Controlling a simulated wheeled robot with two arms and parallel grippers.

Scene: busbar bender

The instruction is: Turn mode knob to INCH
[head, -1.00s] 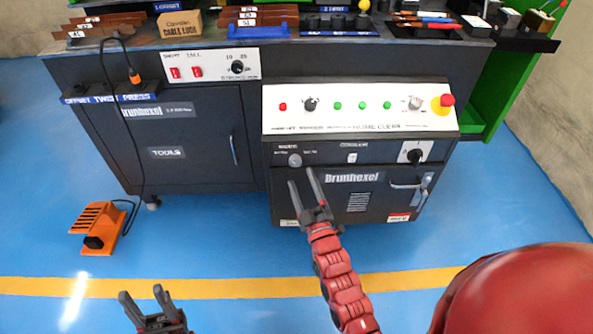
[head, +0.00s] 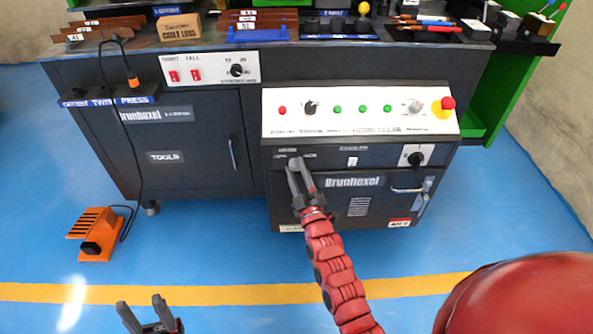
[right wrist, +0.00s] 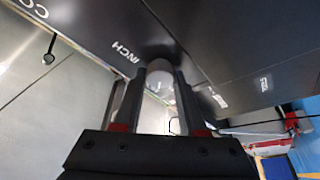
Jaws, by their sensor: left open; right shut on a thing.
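The mode knob (right wrist: 160,78) is a grey round knob on the machine's dark front, between the two fingers of my right gripper (right wrist: 160,85) in the right wrist view. The white word INCH (right wrist: 128,52) is printed beside it. In the head view my right gripper (head: 298,164) reaches the left part of the dark strip under the white panel, its fingers shut on the knob, which they largely hide. Where the knob's pointer stands cannot be told. My left gripper (head: 143,305) is open and empty above the blue floor at the lower left.
The white control panel (head: 350,112) above carries several buttons, knobs and a red stop button (head: 447,103). A rotary switch (head: 416,158) is on the right of the strip. An orange foot pedal (head: 95,234) lies on the floor at left. The floor in front is clear.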

